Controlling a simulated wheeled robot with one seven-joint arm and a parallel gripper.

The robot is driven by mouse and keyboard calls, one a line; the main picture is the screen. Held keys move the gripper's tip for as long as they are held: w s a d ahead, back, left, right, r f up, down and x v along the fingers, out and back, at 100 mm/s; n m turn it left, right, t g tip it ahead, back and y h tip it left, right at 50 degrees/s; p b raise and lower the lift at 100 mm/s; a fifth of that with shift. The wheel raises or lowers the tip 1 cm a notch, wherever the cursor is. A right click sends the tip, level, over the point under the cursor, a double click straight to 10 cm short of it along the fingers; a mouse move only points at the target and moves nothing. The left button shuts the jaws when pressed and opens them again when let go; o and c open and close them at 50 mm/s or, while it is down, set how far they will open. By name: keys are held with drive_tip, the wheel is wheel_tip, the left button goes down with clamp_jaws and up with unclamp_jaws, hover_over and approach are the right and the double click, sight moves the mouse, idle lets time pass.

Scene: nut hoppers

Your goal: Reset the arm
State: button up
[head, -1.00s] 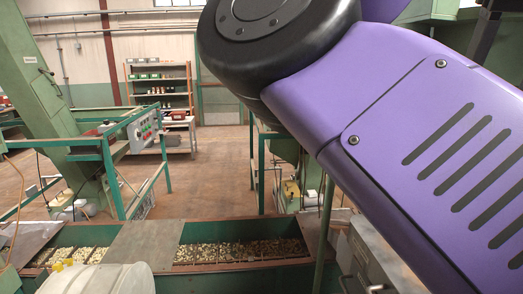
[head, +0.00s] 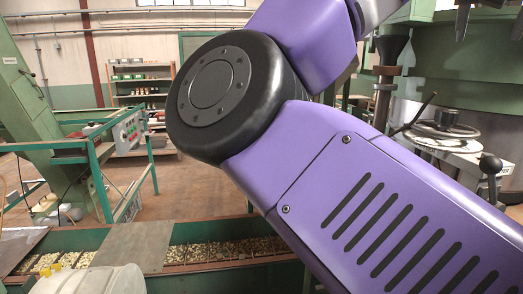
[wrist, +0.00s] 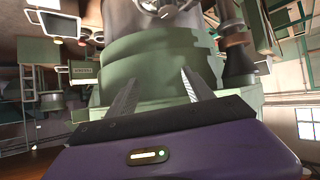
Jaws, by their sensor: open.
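My purple arm crosses the head view from the lower right to the top, bent at a large dark round joint. In the wrist view my gripper (wrist: 160,90) has its two grey fingers well apart, with nothing between them. Beyond the fingers is a green cylindrical machine body (wrist: 150,60), upside down in this view. At the top right of the head view two dark pointed tips hang in front of a green machine (head: 465,80); they look like my fingertips, but most of the gripper is outside that frame.
A green hopper trough (head: 215,285) with nuts in compartments runs along the front, with a flat cover (head: 128,245) across it. A white drum (head: 105,281) stands before it. A control panel (head: 128,130) and shelves (head: 140,85) are behind. A handwheel (head: 445,130) is at right.

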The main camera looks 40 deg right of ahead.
drive_tip(key=w+a+r+h, duration=0.1)
drive_tip(key=w+r+h, duration=0.2)
drive_tip(key=w+h, duration=0.45)
drive_tip(key=w+a+f+n+t+h, duration=0.25)
drive_tip(key=w+a+t, duration=0.25)
drive_tip(key=w+a, duration=0.25)
drive_tip(key=w+a+f+n+t+y+b, duration=0.1)
drive_tip(key=w+a+f+n+t+y, duration=0.2)
drive_tip(key=a+f+n+t+y, duration=0.6)
drive_tip(key=w+a+f+n+t+y+b, duration=0.1)
drive_tip(key=w+a+f+n+t+y, duration=0.2)
drive_tip(key=a+f+t, duration=0.7)
drive_tip(key=s+a+f+n+g+y, duration=0.1)
drive_tip(key=s+a+f+y, duration=0.2)
drive_tip(key=f, duration=0.5)
drive_tip(key=s+a+f+n+g+y, duration=0.1)
drive_tip(key=s+f+g+y, duration=0.2)
drive_tip(key=f, duration=0.5)
drive_tip(key=s+a+f+n+y, duration=0.1)
drive_tip(key=s+a+f+y, duration=0.2)
drive_tip(key=s+f, duration=0.35)
drive_tip(key=s+a+f+m+g+b, duration=0.2)
drive_tip(key=s+f+g, duration=0.6)
drive_tip(key=s+f, duration=1.2)
drive_tip(key=s+a+m, duration=0.1)
drive_tip(key=s, duration=0.1)
drive_tip(key=shift+s, duration=0.35)
